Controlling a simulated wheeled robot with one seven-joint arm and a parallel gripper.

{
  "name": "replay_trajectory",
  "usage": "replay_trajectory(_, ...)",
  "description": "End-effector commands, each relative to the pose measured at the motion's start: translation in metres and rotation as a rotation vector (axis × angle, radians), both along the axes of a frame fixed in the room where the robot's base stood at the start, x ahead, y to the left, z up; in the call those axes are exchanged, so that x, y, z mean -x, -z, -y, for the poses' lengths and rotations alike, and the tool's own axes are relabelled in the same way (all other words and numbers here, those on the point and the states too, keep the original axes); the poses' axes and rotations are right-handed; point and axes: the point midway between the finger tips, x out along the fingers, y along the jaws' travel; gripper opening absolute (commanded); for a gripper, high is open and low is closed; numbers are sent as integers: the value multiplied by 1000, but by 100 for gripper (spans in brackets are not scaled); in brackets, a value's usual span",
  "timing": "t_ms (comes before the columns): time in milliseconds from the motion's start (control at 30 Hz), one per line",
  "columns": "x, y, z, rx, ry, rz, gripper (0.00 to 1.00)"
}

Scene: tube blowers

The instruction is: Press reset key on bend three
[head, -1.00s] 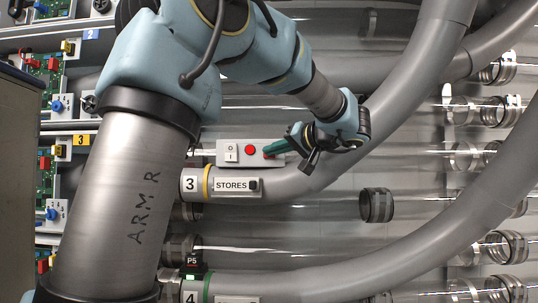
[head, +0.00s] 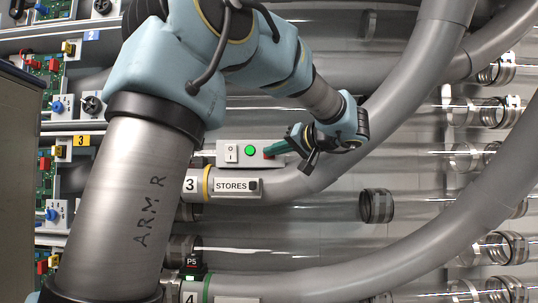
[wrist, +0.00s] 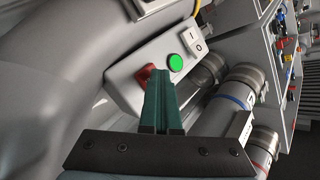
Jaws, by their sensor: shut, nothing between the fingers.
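The grey bend three (head: 310,178) carries a "3" label (head: 190,185) and a "STORES" plate in the head view. A light control box (head: 222,158) sits on top of it. The box has a white I/O rocker switch (head: 231,153), a round lamp lit green (head: 250,150) and a red key (wrist: 143,74) at its end. My gripper (head: 268,152) is shut, and its green fingertips are at the red key, seemingly touching it. In the wrist view the fingers (wrist: 161,76) cover part of the red key. The lamp (wrist: 176,63) and switch (wrist: 193,42) are clear of them.
Clear tubes with metal collars (head: 377,205) run behind the bend. A lower grey bend marked "4" (head: 190,297) curves below. Circuit panels (head: 50,170) line the left side. In the wrist view, collared tubes (wrist: 252,90) lie close right of the box.

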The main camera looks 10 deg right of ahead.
Motion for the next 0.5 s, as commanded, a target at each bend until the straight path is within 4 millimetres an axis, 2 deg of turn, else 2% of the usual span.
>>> replay_trajectory(267,1,1,0,1,0,1,0)
replay_trajectory(500,12,3,-2,1,0,1,0)
